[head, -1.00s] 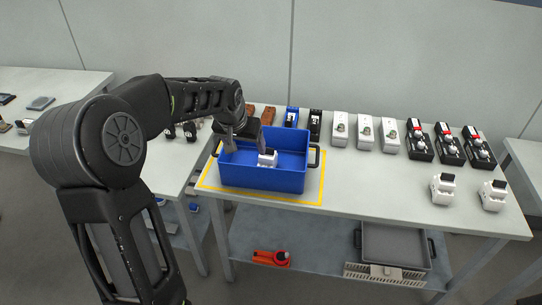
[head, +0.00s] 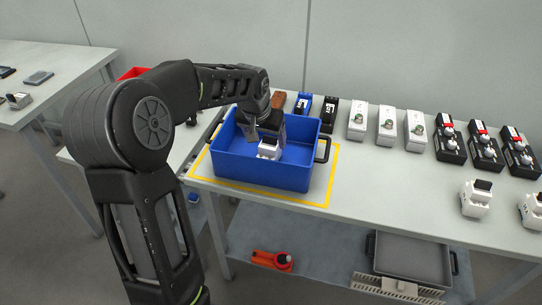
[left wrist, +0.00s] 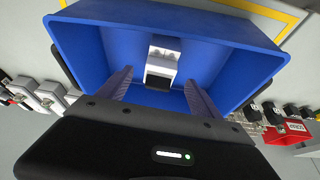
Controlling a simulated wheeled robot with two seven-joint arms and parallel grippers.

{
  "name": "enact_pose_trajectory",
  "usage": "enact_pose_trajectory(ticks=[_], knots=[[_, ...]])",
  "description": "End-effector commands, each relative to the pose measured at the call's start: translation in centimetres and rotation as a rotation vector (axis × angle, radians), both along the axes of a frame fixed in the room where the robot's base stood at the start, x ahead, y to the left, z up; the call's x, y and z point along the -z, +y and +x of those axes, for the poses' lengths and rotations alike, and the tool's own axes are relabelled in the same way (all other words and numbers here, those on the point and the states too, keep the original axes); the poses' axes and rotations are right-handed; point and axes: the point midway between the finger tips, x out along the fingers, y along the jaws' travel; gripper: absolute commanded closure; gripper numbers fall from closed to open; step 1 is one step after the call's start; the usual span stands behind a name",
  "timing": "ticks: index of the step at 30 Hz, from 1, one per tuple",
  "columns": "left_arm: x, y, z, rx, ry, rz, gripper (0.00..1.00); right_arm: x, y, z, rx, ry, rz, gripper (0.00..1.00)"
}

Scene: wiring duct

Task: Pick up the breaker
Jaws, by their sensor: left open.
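The breaker (head: 268,152), a small white block with a black part, stands inside the blue bin (head: 262,172). In the left wrist view the breaker (left wrist: 162,62) shows near the middle of the bin (left wrist: 90,45), ahead of the fingers. My left gripper (head: 264,134) reaches down into the bin, just above and behind the breaker. In the left wrist view the left gripper (left wrist: 160,86) has its two fingers wide apart, one on each side of the breaker's line, with nothing between them. I cannot tell whether they touch it. My right gripper is not in view.
The bin stands in a yellow outline on the table (head: 400,185). Two similar white blocks (head: 476,198) stand at the right. A row of black, blue and white devices (head: 386,128) lines the back. A grey tray (head: 412,258) sits on the shelf below.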

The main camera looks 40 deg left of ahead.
Motion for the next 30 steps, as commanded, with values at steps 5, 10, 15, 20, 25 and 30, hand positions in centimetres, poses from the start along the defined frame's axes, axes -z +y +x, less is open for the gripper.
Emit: enact_pose_trajectory(ticks=[5,10,15,20,25,30], knots=[[0.0,0.0,0.0,0.000,0.000,0.000,0.25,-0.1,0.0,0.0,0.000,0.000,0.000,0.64],[1.2,0.1,0.5,0.000,0.002,-0.001,0.25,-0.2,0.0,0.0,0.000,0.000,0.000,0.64],[2.3,0.3,1.0,0.000,0.000,0.000,0.25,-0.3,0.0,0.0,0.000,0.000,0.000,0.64],[2.3,0.3,1.0,0.000,0.000,0.000,0.25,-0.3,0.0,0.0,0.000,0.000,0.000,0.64],[2.7,0.3,1.1,0.000,0.002,-0.001,0.25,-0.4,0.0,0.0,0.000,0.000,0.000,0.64],[4.7,0.6,1.8,0.000,0.004,0.000,0.25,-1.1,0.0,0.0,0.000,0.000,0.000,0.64]])
